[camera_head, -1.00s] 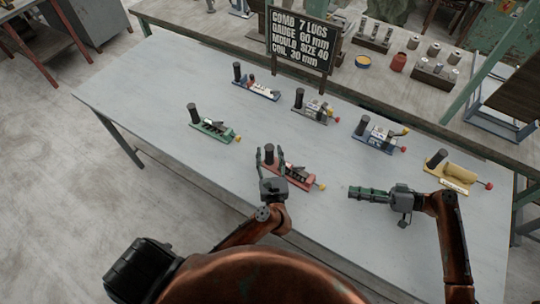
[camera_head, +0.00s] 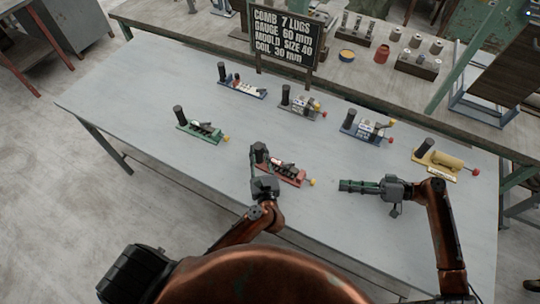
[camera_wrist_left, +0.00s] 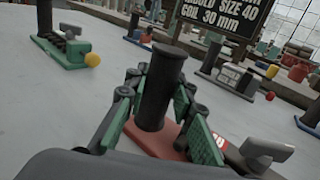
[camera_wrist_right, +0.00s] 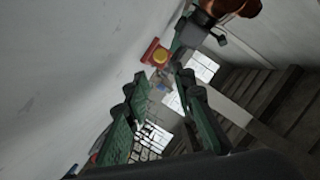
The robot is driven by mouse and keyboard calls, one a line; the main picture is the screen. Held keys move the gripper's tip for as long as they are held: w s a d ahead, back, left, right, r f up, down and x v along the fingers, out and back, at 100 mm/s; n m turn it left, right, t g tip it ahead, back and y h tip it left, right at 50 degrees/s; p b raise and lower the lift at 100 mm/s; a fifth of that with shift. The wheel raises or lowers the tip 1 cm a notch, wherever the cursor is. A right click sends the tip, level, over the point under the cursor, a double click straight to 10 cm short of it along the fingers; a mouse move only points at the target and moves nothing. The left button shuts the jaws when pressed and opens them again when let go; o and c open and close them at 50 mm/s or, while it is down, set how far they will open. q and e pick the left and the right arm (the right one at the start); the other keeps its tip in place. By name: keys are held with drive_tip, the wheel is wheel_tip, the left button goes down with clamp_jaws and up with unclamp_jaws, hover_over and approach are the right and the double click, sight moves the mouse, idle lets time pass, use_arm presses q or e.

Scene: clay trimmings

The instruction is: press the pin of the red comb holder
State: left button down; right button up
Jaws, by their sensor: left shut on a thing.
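The red comb holder (camera_head: 290,174) lies on the table in front of me, with a black upright post (camera_wrist_left: 158,92) at its left end and a yellow knob (camera_head: 312,182) at its right end. My left gripper (camera_head: 259,162) is shut around the post; in the left wrist view its green-padded fingers (camera_wrist_left: 152,112) stand on both sides of it. My right gripper (camera_head: 343,186) is to the right of the yellow knob, pointing left toward it. In the right wrist view its fingers (camera_wrist_right: 158,105) are apart and empty, with the yellow knob (camera_wrist_right: 160,56) beyond them.
Other holders stand around: green (camera_head: 201,132), blue (camera_head: 243,88), grey (camera_head: 302,106), another blue (camera_head: 368,131) and yellow (camera_head: 437,163). A dark sign (camera_head: 287,35) stands at the table's back edge. The table's front left is bare.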

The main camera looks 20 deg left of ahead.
drive_tip(key=c, duration=0.3)
drive_tip(key=shift+s+d+m+t, duration=0.3)
drive_tip(key=shift+d+m, duration=0.05)
drive_tip(key=shift+m, duration=0.45)
clamp_jaws()
drive_tip(key=d+m+t, duration=0.1)
drive_tip(key=m, duration=0.1)
drive_tip(key=s+d+m+t, duration=0.1)
drive_tip(key=m, duration=0.2)
drive_tip(key=s+d+m+t, duration=0.1)
drive_tip(key=d+m, duration=0.1)
drive_tip(key=m, duration=0.1)
drive_tip(key=shift+s+r+h, duration=0.25)
drive_tip(key=shift+r+h, duration=0.05)
drive_tip(key=shift+s+d+r+m+t, duration=0.25)
drive_tip(key=shift+d+m, duration=0.1)
drive_tip(key=shift+m, duration=0.45)
drive_tip(key=shift+s+d+r+m+t, duration=0.15)
drive_tip(key=shift+d+r+m+t, duration=0.15)
drive_tip(key=shift+m, duration=0.5)
drive_tip(key=shift+f, duration=0.15)
